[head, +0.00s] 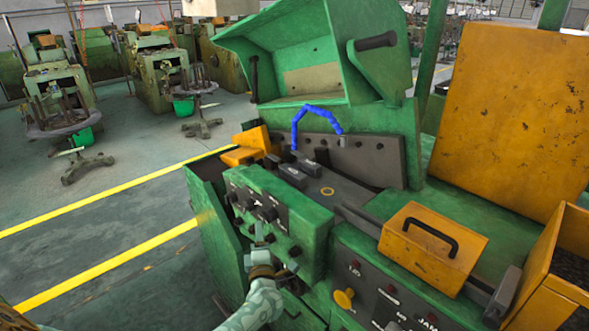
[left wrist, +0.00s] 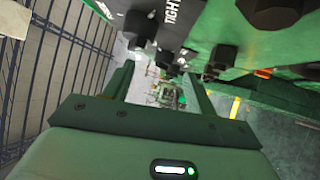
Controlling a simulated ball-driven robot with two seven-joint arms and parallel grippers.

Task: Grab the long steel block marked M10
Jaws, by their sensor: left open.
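Several dark steel blocks lie on the green machine's dark bed. One longer block (head: 293,176) lies near the middle with a pale mark on top. A smaller one (head: 316,169) is beside it, and another (head: 272,160) is near the orange part. The marks are too small to read, so I cannot tell which is M10. My left gripper (head: 259,240) is in front of the machine's knobbed panel, below and apart from the blocks. In the left wrist view its two fingers (left wrist: 160,78) are spread with nothing between them. My right gripper is out of view.
The green control panel (head: 270,218) with black knobs stands close to my left gripper. A blue hose (head: 318,108) arches behind the blocks. An orange box with a black handle (head: 433,245) sits right. The raised green hood (head: 285,50) leaves open space above the bed.

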